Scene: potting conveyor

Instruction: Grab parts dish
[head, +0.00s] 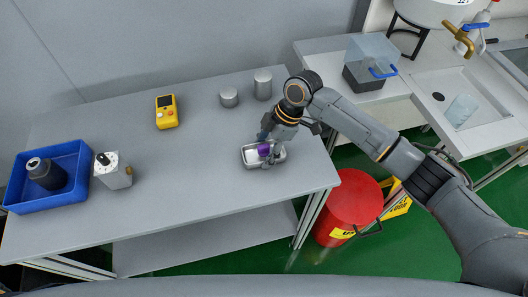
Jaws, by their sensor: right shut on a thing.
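The parts dish (250,161) is a small, shallow silver-grey tray on the right part of the grey table, near its front edge. A purple thing (264,149) shows at the dish, by my fingers. My right gripper (271,150) reaches down over the dish from above right. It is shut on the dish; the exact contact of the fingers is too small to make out. I cannot tell whether the dish is lifted off the table. My left gripper is not in the view.
On the table (200,190) stand a yellow device (166,112), two grey cylinders (263,84), a grey box-like unit (113,172) and a blue bin (72,158) holding a dark part. A red drum (347,205) stands on the floor right of the table. The table's middle is clear.

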